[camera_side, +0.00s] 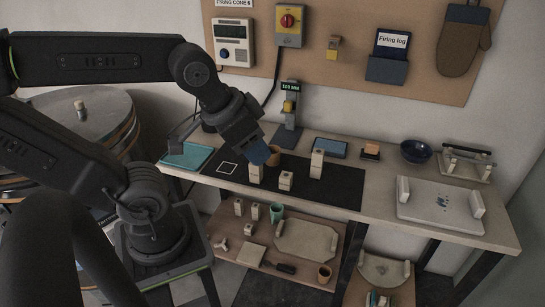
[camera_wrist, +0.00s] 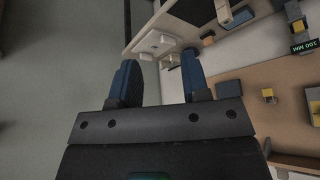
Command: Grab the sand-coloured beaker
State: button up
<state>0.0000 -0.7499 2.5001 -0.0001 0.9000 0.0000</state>
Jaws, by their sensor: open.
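A tan-brown beaker (camera_side: 275,155) stands on the black mat (camera_side: 345,187) on the table, partly hidden behind my gripper in the side view. A second brownish beaker (camera_side: 324,274) stands on the lower shelf. I cannot tell for sure which is the sand-coloured one. My gripper (camera_side: 260,154) is above the mat, just in front of the first beaker in the side picture; whether they touch is unclear. In the wrist view my gripper (camera_wrist: 160,78) has its blue fingers apart with nothing between them, and I cannot make out a beaker there.
Cream blocks (camera_side: 317,163) stand on the mat close to my gripper. A display stand (camera_side: 288,122) rises behind it. A teal tray (camera_side: 187,156) is left, a blue bowl (camera_side: 416,151) and a pale slab (camera_side: 440,204) right. A green beaker (camera_side: 276,212) stands below.

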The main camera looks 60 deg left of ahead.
jog(key=o, duration=0.9)
jog(key=n+g+y, duration=0.3)
jog(key=n+g, duration=0.3)
jog(key=n, duration=1.4)
send_over(274, 160)
notch_tip(274, 160, down, 17)
jog(key=x, duration=0.8)
jog(key=shift+w+f, duration=0.15)
jog(key=shift+w, duration=0.2)
jog(key=shift+x, duration=2.95)
